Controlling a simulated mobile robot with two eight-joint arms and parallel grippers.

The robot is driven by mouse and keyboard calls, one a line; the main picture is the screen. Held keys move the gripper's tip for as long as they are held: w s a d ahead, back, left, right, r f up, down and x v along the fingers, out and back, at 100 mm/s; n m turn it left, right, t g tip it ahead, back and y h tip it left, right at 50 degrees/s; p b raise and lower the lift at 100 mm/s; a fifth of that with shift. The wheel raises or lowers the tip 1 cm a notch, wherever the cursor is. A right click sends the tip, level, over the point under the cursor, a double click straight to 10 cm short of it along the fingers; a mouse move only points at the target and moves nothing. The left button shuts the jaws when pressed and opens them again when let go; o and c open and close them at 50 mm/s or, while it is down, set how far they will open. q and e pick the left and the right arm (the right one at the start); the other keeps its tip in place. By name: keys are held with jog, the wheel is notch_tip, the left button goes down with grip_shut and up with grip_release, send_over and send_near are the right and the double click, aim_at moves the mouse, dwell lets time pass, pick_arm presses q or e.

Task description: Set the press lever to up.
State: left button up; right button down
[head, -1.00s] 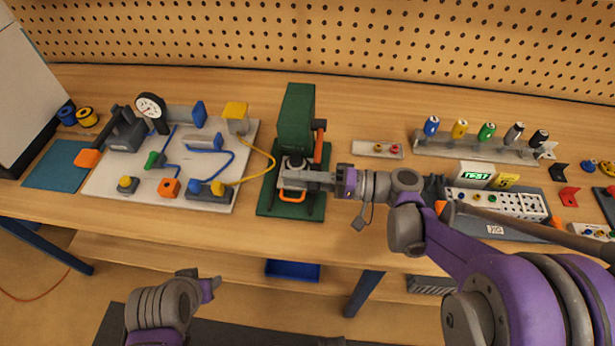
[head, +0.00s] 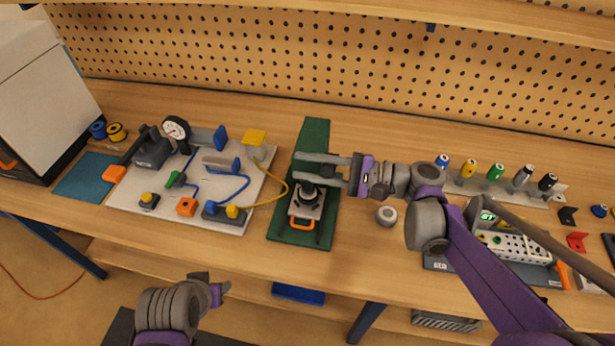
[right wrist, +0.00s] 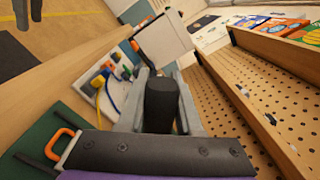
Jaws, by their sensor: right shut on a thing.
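The green press (head: 314,135) stands at the middle of the bench, with a black knob (head: 309,193) on a grey plate and an orange handle (head: 302,223) in front. My right gripper (head: 318,170) reaches in from the right across its upper part, fingers pointing left. In the right wrist view a dark block (right wrist: 161,105) sits between the fingers, apparently part of the press lever; its link to the press is hidden. The lever's orange arm does not show in the head view. My left gripper (head: 222,290) hangs in front of the bench, its jaw opening unclear.
A white board (head: 180,216) with a gauge and cables lies left of the press. A small grey round piece (head: 386,216) lies right of it. A pegboard (head: 300,80) rises behind.

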jog(key=shift+w+d+r+m, duration=0.25)
jog(key=shift+w+r+m, duration=0.55)
jog(key=shift+r+m, duration=0.25)
jog(key=shift+w, duration=0.1)
jog(key=c, duration=0.6)
grip_release()
jog(key=shift+f, duration=0.1)
jog(key=shift+d, duration=0.1)
jog(key=b+v, duration=0.1)
jog(key=v, duration=0.9)
jog(key=shift+d, duration=0.3)
